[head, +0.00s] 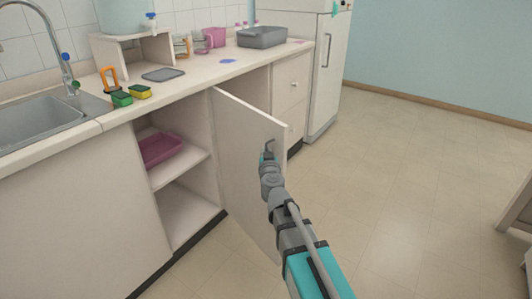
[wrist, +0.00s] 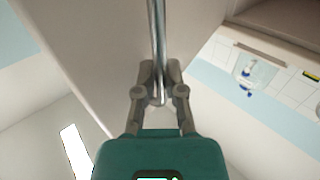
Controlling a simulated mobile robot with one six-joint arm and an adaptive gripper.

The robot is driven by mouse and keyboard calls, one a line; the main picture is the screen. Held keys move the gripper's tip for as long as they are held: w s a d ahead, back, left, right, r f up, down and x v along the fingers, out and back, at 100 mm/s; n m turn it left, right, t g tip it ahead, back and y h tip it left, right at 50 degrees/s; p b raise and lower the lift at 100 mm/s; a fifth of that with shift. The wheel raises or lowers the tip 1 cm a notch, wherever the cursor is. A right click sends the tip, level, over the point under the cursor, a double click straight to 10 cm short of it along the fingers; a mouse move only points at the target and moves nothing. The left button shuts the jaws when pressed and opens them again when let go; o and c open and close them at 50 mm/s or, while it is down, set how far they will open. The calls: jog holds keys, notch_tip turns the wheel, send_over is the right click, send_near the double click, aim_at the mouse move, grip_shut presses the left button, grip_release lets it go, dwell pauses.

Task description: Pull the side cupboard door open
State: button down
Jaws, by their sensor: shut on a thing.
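The side cupboard door (head: 245,150) stands well open, swung out from the cabinet into the room. It also fills much of the wrist view (wrist: 95,55). Its metal bar handle (wrist: 158,45) shows between my gripper's fingers in the wrist view. My gripper (wrist: 160,85) is shut on this handle. In the head view my gripper (head: 267,158) is at the door's outer face, and part of the handle (head: 270,144) shows just above it. The cupboard's inside (head: 175,165) is visible, with a shelf and a magenta tray (head: 160,149) on it.
The counter (head: 200,80) carries a grey tray (head: 262,37), sponges (head: 122,98) and jars. A sink (head: 40,115) is at the left. A white fridge (head: 325,75) stands beyond the drawers (head: 291,85).

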jog(key=shift+s, duration=0.1)
jog(key=c, duration=0.7)
grip_release()
jog(key=shift+s+d, duration=0.2)
jog(key=shift+s, duration=1.65)
jog(key=shift+s+d, duration=0.15)
jog(key=shift+s, duration=1.65)
jog(key=shift+a, duration=0.1)
